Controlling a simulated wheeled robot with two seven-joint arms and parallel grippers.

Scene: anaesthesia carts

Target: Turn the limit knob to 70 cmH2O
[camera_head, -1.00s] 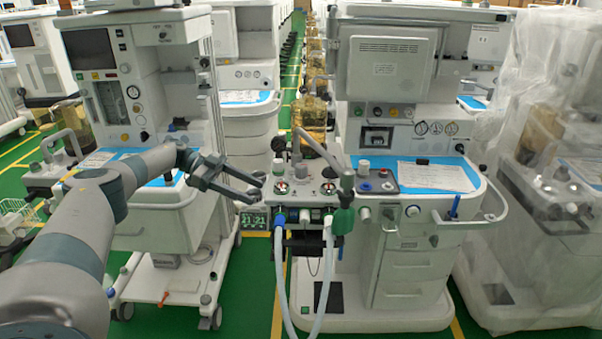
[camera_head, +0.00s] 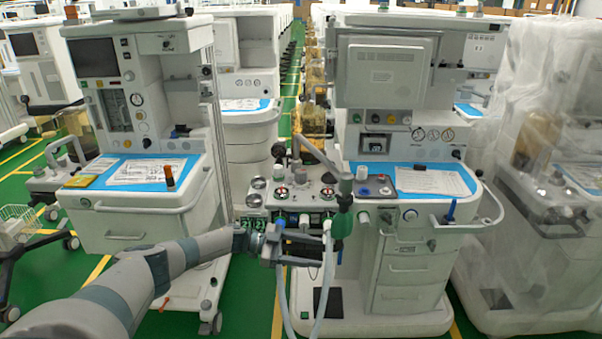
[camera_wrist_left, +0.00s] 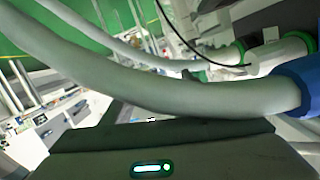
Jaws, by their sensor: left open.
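The breathing block (camera_head: 318,200) at the front left of the middle cart carries several small knobs and dials. I cannot tell for certain which is the limit knob, and no scale marks are readable. My left gripper (camera_head: 296,252) is open, just below the block's front and among the hose ends. The hoses partly hide its fingers. In the left wrist view, a pale hose (camera_wrist_left: 150,85) with a blue connector (camera_wrist_left: 297,88) crosses close in front. My right gripper is out of view.
Two pale hoses (camera_head: 328,275) hang from the block beside my left gripper. Another cart (camera_head: 140,215) stands left; a plastic-covered one (camera_head: 540,200) stands right.

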